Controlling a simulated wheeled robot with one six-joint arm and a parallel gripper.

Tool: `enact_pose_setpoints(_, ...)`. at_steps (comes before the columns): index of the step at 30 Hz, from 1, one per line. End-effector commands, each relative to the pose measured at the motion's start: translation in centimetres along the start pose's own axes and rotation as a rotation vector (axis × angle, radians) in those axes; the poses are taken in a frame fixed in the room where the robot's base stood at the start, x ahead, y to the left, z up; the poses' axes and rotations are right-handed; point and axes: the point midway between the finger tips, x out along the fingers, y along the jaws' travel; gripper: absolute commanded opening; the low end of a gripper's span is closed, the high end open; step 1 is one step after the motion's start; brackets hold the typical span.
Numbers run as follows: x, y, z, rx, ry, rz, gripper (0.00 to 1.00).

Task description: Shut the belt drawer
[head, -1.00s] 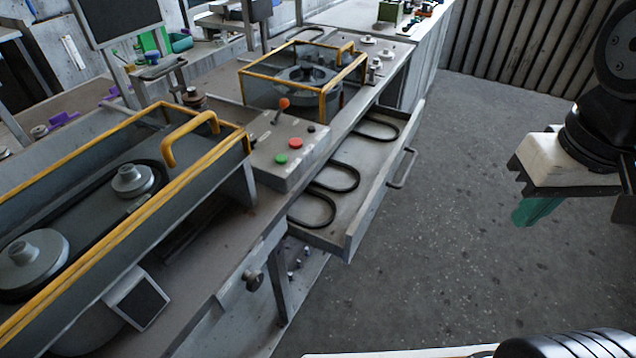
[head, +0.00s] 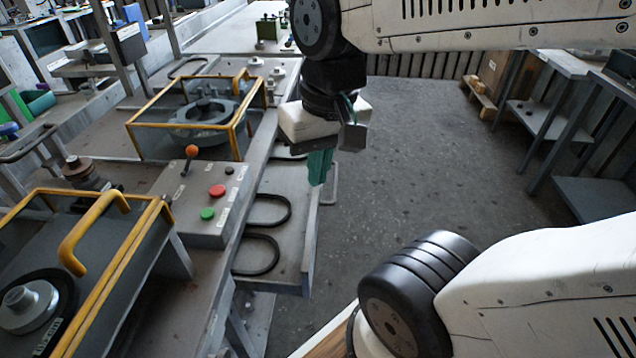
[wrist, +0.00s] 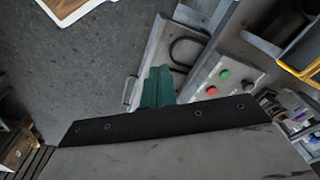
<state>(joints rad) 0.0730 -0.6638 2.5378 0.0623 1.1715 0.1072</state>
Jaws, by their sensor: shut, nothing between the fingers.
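The belt drawer (head: 288,262) stands pulled out from under the bench, to the right of the button box. Black belts (head: 256,254) lie inside it. Its bar handle (head: 329,190) is on the right, outer face, partly hidden by my gripper. My gripper (head: 319,180) has green fingers, shut and empty, pointing down over the drawer's front edge near the handle. I cannot tell whether they touch it. The wrist view shows the green fingers (wrist: 158,88) beside the drawer (wrist: 182,48), with the handle (wrist: 129,92) to their left.
The button box (head: 205,205) with red and green buttons and an orange-tipped lever sits left of the drawer. Yellow-framed guards (head: 185,120) stand on the bench. The floor (head: 420,170) right of the drawer is clear. Grey tables (head: 560,120) stand at the far right.

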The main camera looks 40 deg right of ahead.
Motion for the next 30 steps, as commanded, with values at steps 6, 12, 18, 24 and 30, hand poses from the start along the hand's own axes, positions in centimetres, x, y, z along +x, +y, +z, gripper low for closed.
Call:
enact_pose_setpoints(6,4.3,2.5,-7.3,0.616,-0.07,-0.118,0.0)
enact_pose_setpoints(12,10.0,8.2,-13.4,1.262,-0.126,-0.208,0.0)
enact_pose_setpoints(18,15.9,15.0,-16.4,1.815,-0.173,-0.257,0.0)
enact_pose_setpoints(24,19.2,18.9,-16.9,2.103,-0.194,-0.273,0.0)
enact_pose_setpoints(30,21.2,19.1,-17.1,2.155,-0.199,-0.275,0.0)
